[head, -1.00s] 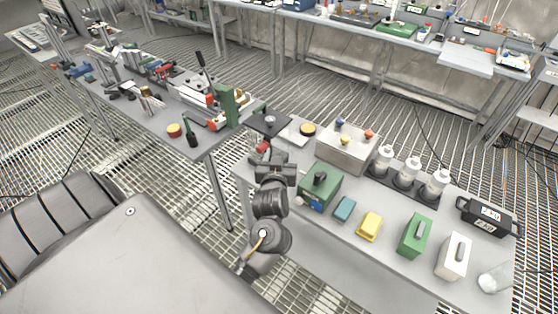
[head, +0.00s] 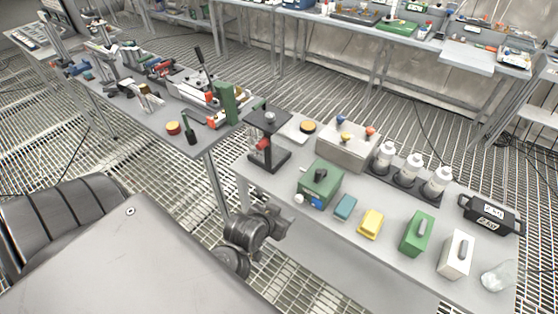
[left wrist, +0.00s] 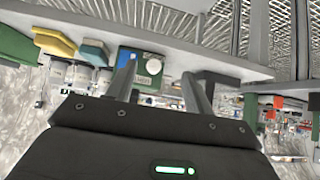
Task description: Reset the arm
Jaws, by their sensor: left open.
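My left arm is folded low beside my grey base in the head view. Its gripper (head: 282,219) hangs off the near edge of the workbench (head: 385,263), below and left of the green box (head: 320,184). In the left wrist view the two fingers (left wrist: 160,85) stand wide apart with nothing between them. Beyond them, the green box (left wrist: 143,70) shows its blue panel and white round knob. My right gripper is in neither view.
A black stand with a red part (head: 265,148) is at the bench's left end. A blue block (head: 345,207), yellow block (head: 371,224), green block (head: 417,233) and white block (head: 455,255) line the front. Several white bottles (head: 411,171) stand behind. Open grating floor (head: 150,195) lies left.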

